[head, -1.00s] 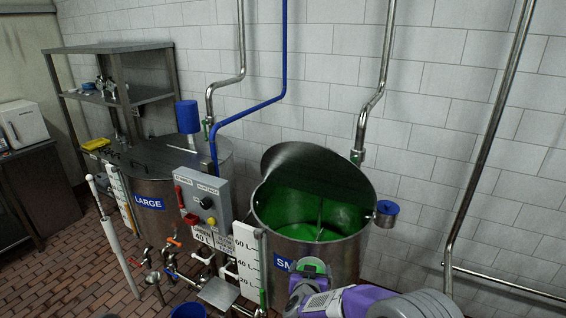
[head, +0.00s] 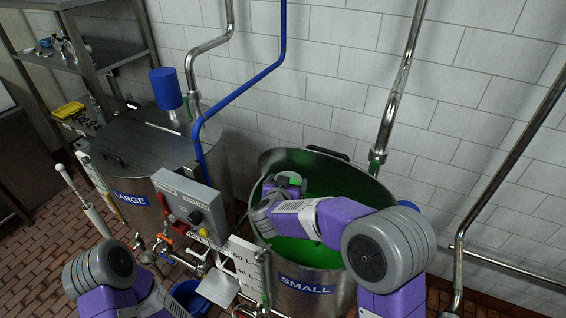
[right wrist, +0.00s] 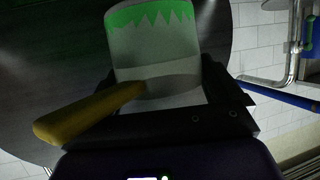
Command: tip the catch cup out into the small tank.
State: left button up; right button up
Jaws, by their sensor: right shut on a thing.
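The small tank (head: 300,303), labelled SMALL, has its lid raised, and bright green shows inside it. My right arm reaches over its rim, and my right gripper (head: 287,186) is within the tank's opening. In the right wrist view, the black fingers are shut on the catch cup (right wrist: 155,55), a pale cup with a jagged green band and a yellow handle (right wrist: 85,115). In the head view the cup is mostly hidden by the gripper, so its tilt and contents cannot be told. My left arm shows at the lower left; its gripper is out of view.
The large tank (head: 150,208) stands left with its lid closed. A grey control box (head: 188,200) and several valves are between the tanks. A blue bucket (head: 188,295) is below them. Pipes run down the tiled wall behind.

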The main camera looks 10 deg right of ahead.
jog(key=shift+r, duration=0.15)
jog(key=shift+s+d+f+m+t, duration=0.25)
jog(key=shift+s+d+m+t, duration=0.2)
jog(key=shift+s, duration=0.3)
jog(key=shift+s+d+f+m+t+y, duration=0.15)
jog(key=shift+d+f+m+t+y, duration=0.15)
jog(key=shift+d+f+m, duration=0.15)
jog(key=shift+s+d+f+m, duration=0.15)
jog(key=shift+s+f+m, duration=0.05)
jog(key=shift+s+m, duration=0.1)
pick_arm(q)
notch_tip(320, 180, down, 38)
jog(key=b, duration=3.7)
jog(key=shift+s+r+b, duration=0.15)
jog(key=shift+r+b, duration=0.1)
jog(key=shift+b, duration=0.1)
pick_arm(e)
jog(key=s+d+f+m+t+h, duration=0.2)
jog(key=s+d+m+t+h, duration=0.2)
jog(key=m, duration=1.2)
jog(key=shift+d+f+t+h, duration=0.3)
jog(key=shift+f+t, duration=0.1)
jog(key=shift+t, duration=1.15)
